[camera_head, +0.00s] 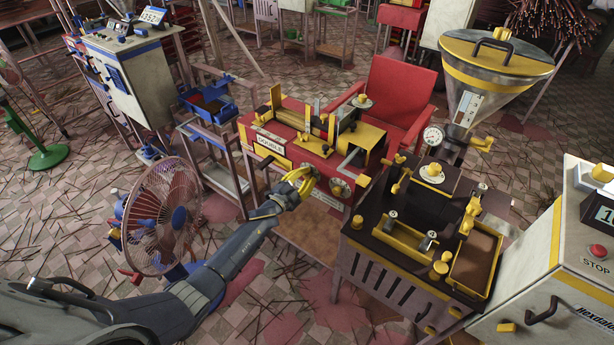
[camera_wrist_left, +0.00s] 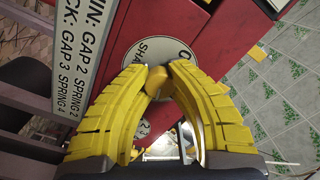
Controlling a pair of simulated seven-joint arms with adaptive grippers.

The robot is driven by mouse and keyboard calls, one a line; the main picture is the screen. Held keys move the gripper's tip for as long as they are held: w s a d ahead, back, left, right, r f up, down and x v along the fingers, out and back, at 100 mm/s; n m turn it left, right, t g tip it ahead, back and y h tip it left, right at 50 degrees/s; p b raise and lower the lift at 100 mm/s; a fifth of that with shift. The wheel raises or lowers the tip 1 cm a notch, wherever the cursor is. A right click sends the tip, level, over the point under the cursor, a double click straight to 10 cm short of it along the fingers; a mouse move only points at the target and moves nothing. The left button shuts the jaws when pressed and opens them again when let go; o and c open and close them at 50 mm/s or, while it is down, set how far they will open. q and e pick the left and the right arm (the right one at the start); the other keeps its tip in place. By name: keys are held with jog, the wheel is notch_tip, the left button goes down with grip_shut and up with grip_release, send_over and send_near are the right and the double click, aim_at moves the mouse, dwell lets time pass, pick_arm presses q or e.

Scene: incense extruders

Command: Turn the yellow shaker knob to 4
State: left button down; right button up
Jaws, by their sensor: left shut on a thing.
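My left gripper (camera_head: 303,183) reaches the front of the red machine (camera_head: 293,148). In the left wrist view its yellow fingers (camera_wrist_left: 158,80) are closed around a small yellow knob (camera_wrist_left: 157,84). The knob sits on a round white dial plate (camera_wrist_left: 148,48) whose lettering begins "SHA" and is partly covered by the fingers. The pointer direction and most dial numbers are hidden. Another white dial (camera_head: 340,187) shows to the right of the gripper in the head view. My right gripper is not in view.
A white sign (camera_wrist_left: 84,40) with gap and spring settings is on the red panel. A fan (camera_head: 165,215) stands left of my left arm. A dark machine with yellow parts (camera_head: 385,235) stands close on the right, and a red chair (camera_head: 397,92) behind.

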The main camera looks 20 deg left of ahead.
pick_arm(q)
jog(key=shift+w+d+r, duration=0.1)
jog(key=shift+d+r, duration=0.1)
jog(key=shift+r, duration=0.15)
jog(key=c, duration=1.5)
grip_release()
jog(key=o, duration=0.4)
jog(key=shift+f, duration=0.15)
jog(key=shift+a+f, duration=0.1)
jog(key=v, duration=1.2)
